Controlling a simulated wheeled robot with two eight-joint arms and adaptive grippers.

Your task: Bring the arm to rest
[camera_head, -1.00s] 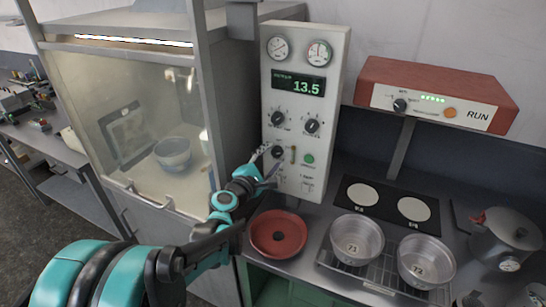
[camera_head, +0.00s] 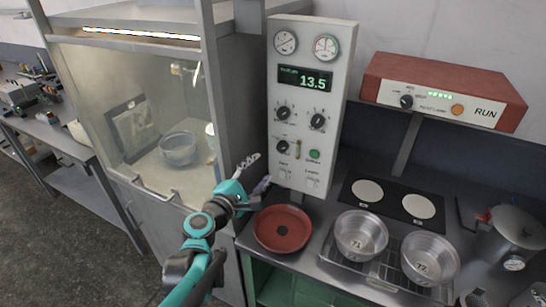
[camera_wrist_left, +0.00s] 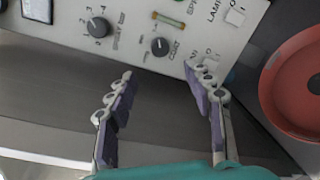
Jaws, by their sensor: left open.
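My left gripper (camera_head: 258,172) is in front of the lower left part of the white control panel (camera_head: 303,100), just left of its lower knobs. In the left wrist view the left gripper (camera_wrist_left: 160,82) has its two purple-padded fingers spread wide with nothing between them. The panel's knobs and switches (camera_wrist_left: 160,46) lie beyond the fingertips there. The left arm comes up from the bottom of the head view, bent at the elbow. My right gripper is not in view.
A red round dish (camera_head: 283,228) sits on the counter right of the gripper. Two metal pans, 71 (camera_head: 361,234) and 72 (camera_head: 430,258), stand on a wire rack. A fume hood (camera_head: 130,110) with a bowl (camera_head: 178,148) inside is to the left. A pot (camera_head: 508,240) stands far right.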

